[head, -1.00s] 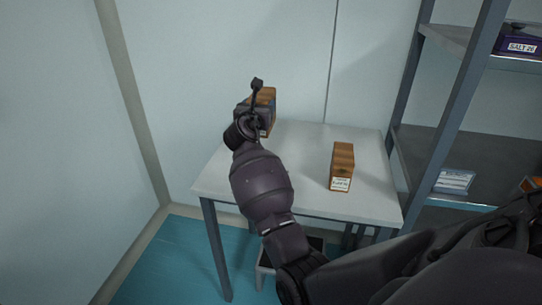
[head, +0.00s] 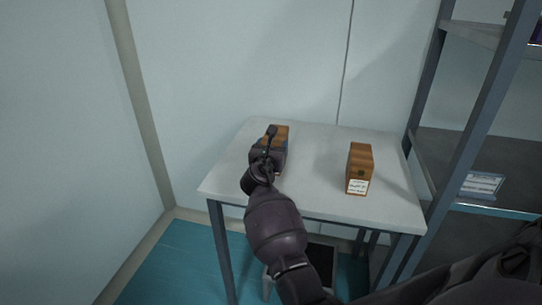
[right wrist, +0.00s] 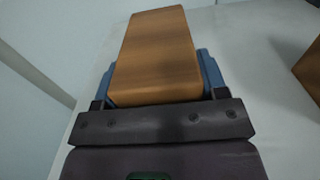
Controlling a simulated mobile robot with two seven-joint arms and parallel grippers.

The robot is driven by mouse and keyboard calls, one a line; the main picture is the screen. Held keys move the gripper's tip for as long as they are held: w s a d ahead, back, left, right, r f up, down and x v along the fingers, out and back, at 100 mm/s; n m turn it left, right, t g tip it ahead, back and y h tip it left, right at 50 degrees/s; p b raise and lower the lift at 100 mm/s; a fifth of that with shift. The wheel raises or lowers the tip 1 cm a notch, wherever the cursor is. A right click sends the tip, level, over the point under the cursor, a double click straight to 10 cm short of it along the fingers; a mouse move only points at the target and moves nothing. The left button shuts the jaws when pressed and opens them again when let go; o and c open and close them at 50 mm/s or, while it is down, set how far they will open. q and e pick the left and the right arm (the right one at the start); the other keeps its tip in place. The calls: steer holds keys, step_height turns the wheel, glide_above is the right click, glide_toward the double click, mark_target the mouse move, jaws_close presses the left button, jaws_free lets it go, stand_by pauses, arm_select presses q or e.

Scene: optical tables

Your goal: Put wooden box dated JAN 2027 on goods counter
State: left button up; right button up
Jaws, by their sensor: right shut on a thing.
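My right gripper (head: 268,155) is over the back left part of a small white-topped table (head: 310,190). It is shut on a wooden box (head: 280,131), mostly hidden behind the gripper in the head view. In the right wrist view the held wooden box (right wrist: 158,55) sits between the blue finger pads. No label shows on it, and I cannot tell whether it touches the tabletop. A second wooden box (head: 360,165) stands upright on the right half of the table. Its white label faces me, but the date is too small to read. My left gripper is not seen.
A grey metal shelf rack (head: 470,120) stands right of the table, with a blue-and-white labelled item (head: 481,185) on it. Walls close in behind and left. The tabletop between the boxes is clear.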

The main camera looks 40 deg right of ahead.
step_height(320, 180, down, 2)
steer(key=shift+f, duration=0.1)
steer(key=shift+f+b, duration=0.2)
steer(key=shift+b, duration=0.1)
steer(key=shift+r, duration=0.2)
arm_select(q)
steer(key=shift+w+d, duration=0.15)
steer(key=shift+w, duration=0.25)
arm_select(e)
steer(key=shift+f, duration=0.1)
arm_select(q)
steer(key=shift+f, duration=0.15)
arm_select(e)
steer(key=shift+f, duration=0.1)
steer(key=o, duration=1.2)
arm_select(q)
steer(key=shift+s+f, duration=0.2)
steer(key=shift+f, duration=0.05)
arm_select(e)
steer(key=shift+o, duration=0.2)
